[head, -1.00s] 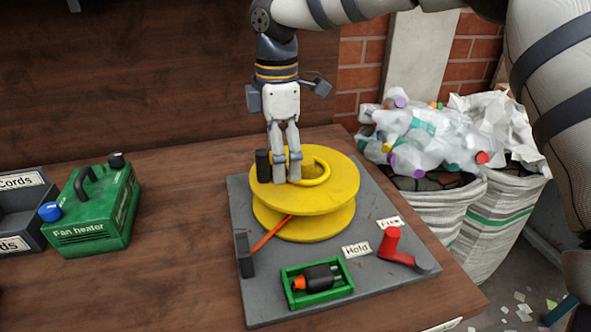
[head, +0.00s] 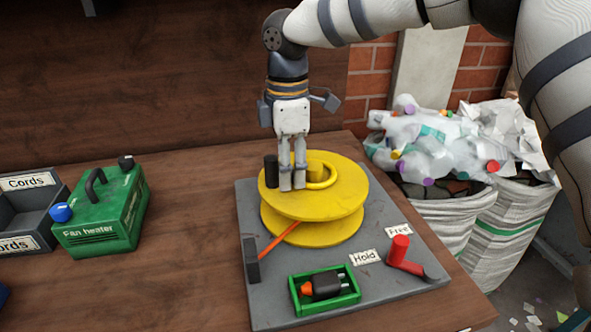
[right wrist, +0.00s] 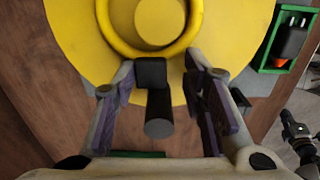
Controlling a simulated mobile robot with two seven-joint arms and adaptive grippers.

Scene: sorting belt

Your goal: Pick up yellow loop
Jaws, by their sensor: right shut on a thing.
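The yellow loop (head: 322,183) lies flat on top of a yellow reel (head: 345,204), around its raised hub. My right gripper (head: 292,184) points straight down, its fingertips at the loop's left edge. It is shut on the loop. In the right wrist view the loop (right wrist: 193,38) curves around the hub at the top, and the gripper's fingers (right wrist: 160,78) reach its near edge. A black peg (head: 271,171) stands on the reel just left of the fingers. My left gripper is not in view.
The reel sits on a grey board (head: 262,306) with a red lever (head: 400,250), an orange rod (head: 280,236) and a green tray (head: 330,304). A green fan heater (head: 100,215) and cord bins (head: 35,205) stand left. Bare table lies between. Sacks of bottles (head: 455,225) stand right.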

